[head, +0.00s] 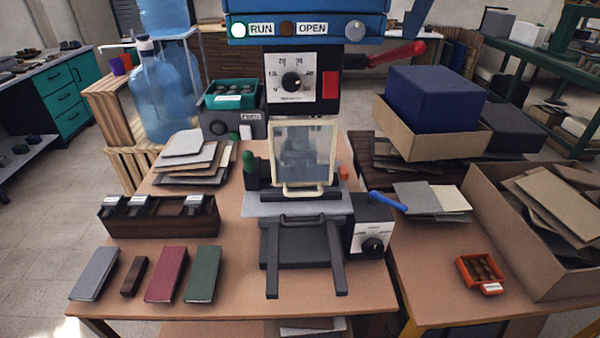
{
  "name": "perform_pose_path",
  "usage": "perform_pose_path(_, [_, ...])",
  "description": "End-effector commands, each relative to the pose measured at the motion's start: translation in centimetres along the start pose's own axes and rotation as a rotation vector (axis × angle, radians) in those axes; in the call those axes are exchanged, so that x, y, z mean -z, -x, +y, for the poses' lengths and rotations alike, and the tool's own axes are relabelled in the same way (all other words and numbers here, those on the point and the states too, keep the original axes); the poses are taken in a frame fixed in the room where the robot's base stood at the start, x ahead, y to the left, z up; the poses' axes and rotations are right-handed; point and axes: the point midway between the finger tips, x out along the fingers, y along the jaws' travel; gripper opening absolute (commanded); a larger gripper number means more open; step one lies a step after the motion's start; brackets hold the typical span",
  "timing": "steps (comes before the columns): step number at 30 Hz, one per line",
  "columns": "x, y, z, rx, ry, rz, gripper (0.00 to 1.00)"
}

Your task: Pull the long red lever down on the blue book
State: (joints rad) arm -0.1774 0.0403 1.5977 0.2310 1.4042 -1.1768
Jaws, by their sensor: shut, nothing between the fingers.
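The long red lever (398,54) sticks out from the right side of a blue press (305,8) at the top of the head view. Its grip points right and slightly up. A slate-blue book (94,274) lies flat at the front left of the table. A red book (166,274) and a green book (203,274) lie to its right. Below the press head, a clear guard with a cream frame (303,187) stands over the press bed (300,245). I cannot see a book on the bed; the guard hides part of it. My gripper is not in view.
A control box with a small blue lever (387,200) stands right of the bed. A dark rack (158,216) and a card stack (190,158) stand left. A cardboard box (540,235) and an orange tray (481,274) are on the right. The front table edge is mostly clear.

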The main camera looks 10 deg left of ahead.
Motion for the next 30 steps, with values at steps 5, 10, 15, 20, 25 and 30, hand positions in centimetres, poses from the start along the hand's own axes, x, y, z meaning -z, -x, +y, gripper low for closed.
perform_pose_path(5, [-0.5,-1.2,-0.3,0.001,0.000,-0.001,0.00])
perform_pose_path(10, [-0.9,-2.0,-0.6,-0.001,0.000,0.000,0.00])
perform_pose_path(15, [-1.0,-2.2,-0.7,0.000,0.000,0.000,0.00])
perform_pose_path(20, [-1.0,-2.2,-0.7,0.000,0.000,0.000,0.00])
perform_pose_path(25, [-1.1,-2.5,-0.7,0.000,0.000,0.000,0.00])
perform_pose_path(30, [-1.4,-3.5,-0.8,0.000,0.000,0.000,0.00])
